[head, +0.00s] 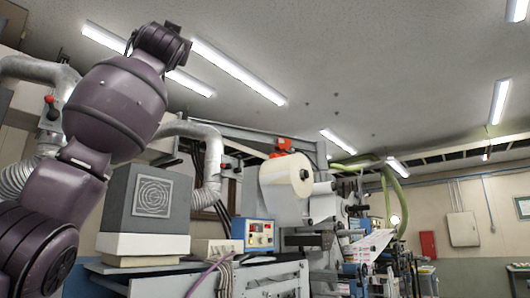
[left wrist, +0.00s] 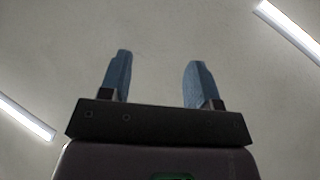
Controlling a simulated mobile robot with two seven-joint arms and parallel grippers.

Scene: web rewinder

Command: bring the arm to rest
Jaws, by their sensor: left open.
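My left arm comes in from the left in the head view, dark purple, raised high towards the ceiling. Its gripper does not show clearly there. In the left wrist view my left gripper (left wrist: 158,85) points at the bare ceiling. Its two blue fingers stand apart with nothing between them, so it is open and empty. My right arm and gripper are in neither view.
The web rewinder (head: 330,250) with a large white roll (head: 287,178) stands right of my arm. A grey and white box unit (head: 147,205) and a blue control box (head: 254,235) sit close by. Silver ducts (head: 212,160) rise behind. Ceiling lights (head: 237,72) hang above.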

